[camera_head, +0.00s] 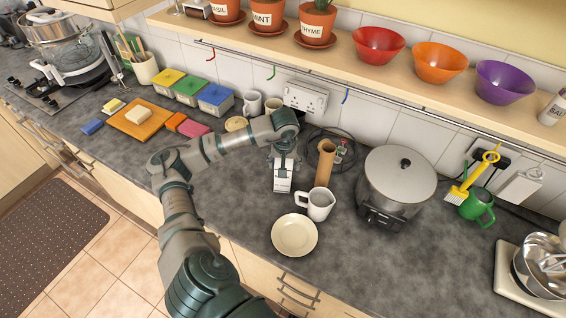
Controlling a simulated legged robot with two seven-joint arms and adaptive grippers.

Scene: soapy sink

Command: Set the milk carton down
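My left gripper (284,160) points down over the worktop, left of the brown upright cylinder. A small pale carton (283,182), which looks like the milk carton, stands upright directly below it. The fingers reach down around the carton's upper part and seem closed on it. The gripper hides the carton's top. I cannot tell whether its base touches the worktop. My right gripper is not in view.
A white mug (318,205) and a cream plate (294,235) stand just in front. The brown cylinder (325,163) and a lidded cooker (396,182) are to the right. The dark worktop (235,190) is clear to the left of the carton.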

